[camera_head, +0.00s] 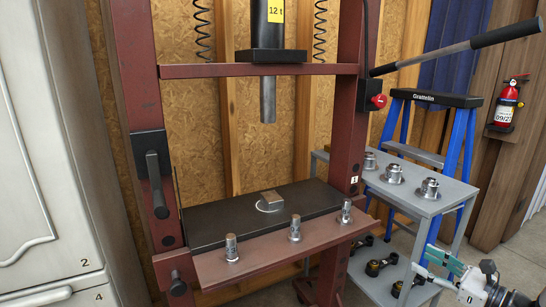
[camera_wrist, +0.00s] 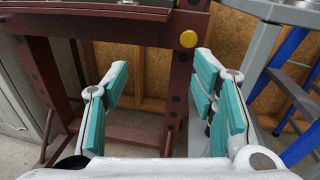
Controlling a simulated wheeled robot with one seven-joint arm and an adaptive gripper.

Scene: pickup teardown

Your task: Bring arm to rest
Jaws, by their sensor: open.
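My gripper (camera_head: 430,268) is at the lower right of the head view, beside the front of the grey cart (camera_head: 410,204). In the wrist view my gripper (camera_wrist: 165,95) shows its two teal-padded fingers spread wide apart. Nothing is held between them. The red press frame (camera_wrist: 178,80) stands behind that gap. Part of my arm is cut off by the bottom edge of the head view.
Metal parts (camera_head: 393,174) stand on the cart. A blue stepladder (camera_head: 458,150) is behind it; a lever (camera_head: 470,45) juts right.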

